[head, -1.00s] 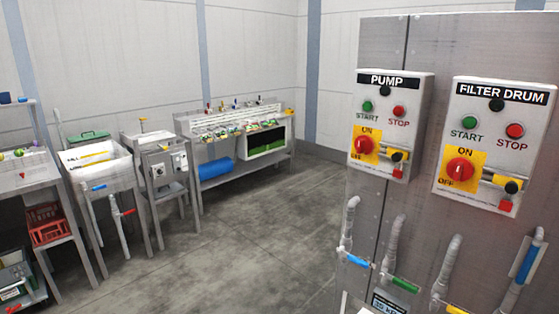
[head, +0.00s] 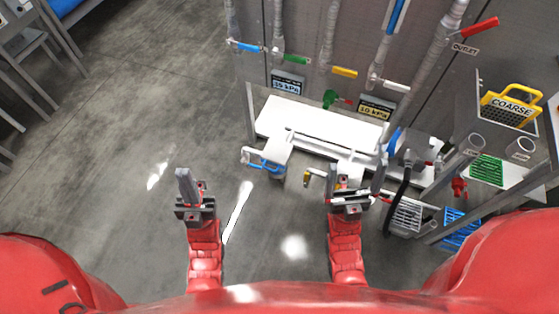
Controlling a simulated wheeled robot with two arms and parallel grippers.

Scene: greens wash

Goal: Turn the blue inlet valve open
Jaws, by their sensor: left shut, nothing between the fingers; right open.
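Several blue valve levers show in the head view, and I cannot read a label that tells which is the inlet. One blue lever (head: 244,46) lies crosswise on the leftmost pipe. A second blue lever (head: 397,16) lies along a pipe at the top. A third blue lever (head: 267,165) is low, at the left of the white base. My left gripper (head: 189,188) is shut and empty over the floor, left of the low blue lever and apart from it. My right gripper (head: 349,184) is open in front of the white base, right of that lever.
A green lever (head: 295,59), a yellow lever (head: 344,72) and a red outlet lever (head: 480,28) sit on other pipes. A white base (head: 310,122) lies below. A yellow coarse basket (head: 511,106) and a frame stand at the right. The floor at the left (head: 120,120) is clear.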

